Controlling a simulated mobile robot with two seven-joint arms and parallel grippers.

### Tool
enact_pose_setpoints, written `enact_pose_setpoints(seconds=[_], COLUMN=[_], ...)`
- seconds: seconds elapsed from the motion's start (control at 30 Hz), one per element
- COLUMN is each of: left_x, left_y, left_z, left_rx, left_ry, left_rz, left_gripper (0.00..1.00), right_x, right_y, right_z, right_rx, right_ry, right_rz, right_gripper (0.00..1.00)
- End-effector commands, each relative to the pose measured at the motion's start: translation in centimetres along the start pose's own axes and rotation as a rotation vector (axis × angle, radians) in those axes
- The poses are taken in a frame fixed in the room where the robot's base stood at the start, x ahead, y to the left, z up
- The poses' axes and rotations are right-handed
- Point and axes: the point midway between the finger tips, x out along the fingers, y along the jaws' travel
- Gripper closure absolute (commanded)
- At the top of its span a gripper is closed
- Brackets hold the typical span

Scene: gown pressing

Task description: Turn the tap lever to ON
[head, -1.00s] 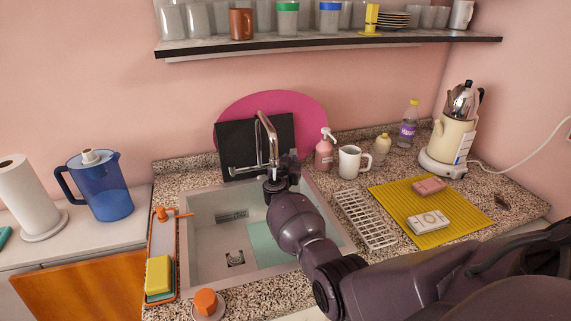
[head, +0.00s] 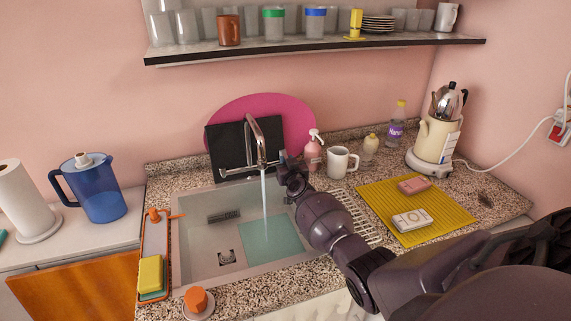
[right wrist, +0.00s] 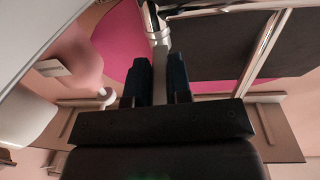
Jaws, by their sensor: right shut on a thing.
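The chrome tap (head: 254,140) stands at the back of the sink, and a stream of water (head: 264,195) runs from its spout into the basin. My right gripper (head: 284,160) is at the tap's right side. In the right wrist view, the two dark fingers of my right gripper (right wrist: 158,82) are shut on the metal tap lever (right wrist: 160,62), which lies between them. In the head view the lever is mostly hidden by the gripper. My left gripper is not in view.
A pink soap bottle (head: 313,152) and a white mug (head: 342,161) stand close to the right of my gripper. A black board (head: 226,146) leans behind the tap. The sink basin (head: 195,235) is open below. A shelf (head: 330,42) hangs above.

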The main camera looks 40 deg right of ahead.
Motion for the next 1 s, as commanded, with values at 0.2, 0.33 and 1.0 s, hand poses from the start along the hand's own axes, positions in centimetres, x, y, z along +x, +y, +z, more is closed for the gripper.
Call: enact_pose_setpoints(seconds=[0.2, 0.33, 1.0], left_x=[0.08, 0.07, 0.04], left_y=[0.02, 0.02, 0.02], left_z=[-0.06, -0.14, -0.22], left_rx=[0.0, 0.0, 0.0], left_ry=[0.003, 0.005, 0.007], left_rz=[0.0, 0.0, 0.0], left_gripper=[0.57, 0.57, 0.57], right_x=[-0.08, -0.07, -0.06], right_y=[0.08, 0.08, 0.11], right_z=[0.21, 0.19, 0.03], right_rx=[-0.001, -0.001, 0.0], right_ry=[-0.003, -0.003, -0.001], right_rz=[-0.022, -0.024, -0.022], right_gripper=[1.0, 1.0, 0.55])
